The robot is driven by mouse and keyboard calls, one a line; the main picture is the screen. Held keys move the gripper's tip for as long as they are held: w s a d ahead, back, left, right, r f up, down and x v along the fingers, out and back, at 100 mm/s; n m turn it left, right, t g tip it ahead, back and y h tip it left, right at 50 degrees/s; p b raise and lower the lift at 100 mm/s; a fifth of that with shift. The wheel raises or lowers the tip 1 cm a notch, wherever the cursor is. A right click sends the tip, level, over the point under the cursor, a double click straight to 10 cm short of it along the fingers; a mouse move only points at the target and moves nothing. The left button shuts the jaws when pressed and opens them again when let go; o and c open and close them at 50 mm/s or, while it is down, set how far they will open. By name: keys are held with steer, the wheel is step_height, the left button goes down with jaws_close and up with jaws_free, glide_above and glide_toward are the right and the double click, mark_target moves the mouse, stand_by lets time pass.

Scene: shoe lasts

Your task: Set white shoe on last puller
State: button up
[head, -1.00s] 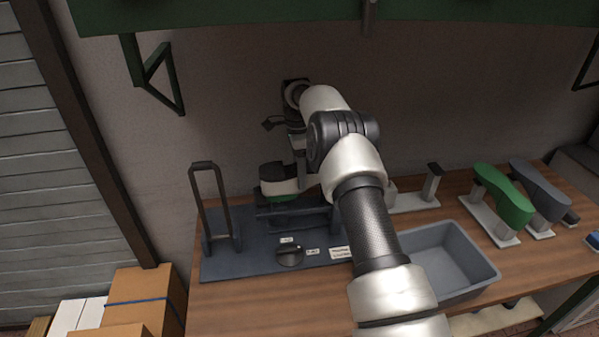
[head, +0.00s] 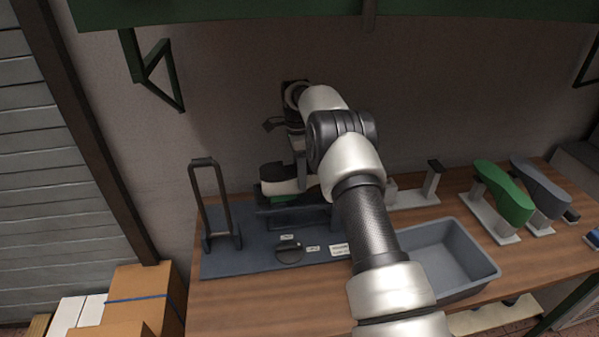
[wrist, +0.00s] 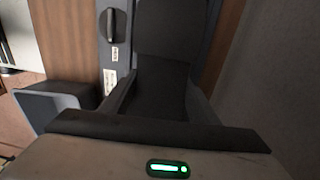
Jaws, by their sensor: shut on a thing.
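The white shoe (head: 284,187) shows in the head view as a small white band with a dark top and some green by it. It is over the blue-grey base plate of the last puller (head: 225,262), near its dark raised part. My gripper (head: 301,177) is shut on the shoe from above, its fingertips partly hidden by my arm. Whether the shoe touches the puller cannot be told. In the wrist view a dark surface fills the space between the fingers, and the puller's knob (wrist: 113,25) shows beyond it.
A dark upright handle frame (head: 228,205) stands at the plate's left. A grey bin (head: 487,272) is right of my arm. A green last (head: 502,190) and a grey last (head: 541,186) stand on holders at the right. Bare wood (head: 300,290) runs along the front.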

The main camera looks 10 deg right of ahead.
steer(key=shift+r, duration=0.1)
steer(key=o, duration=2.2)
steer(key=shift+r+p, duration=0.5)
steer(key=shift+r, duration=3.45)
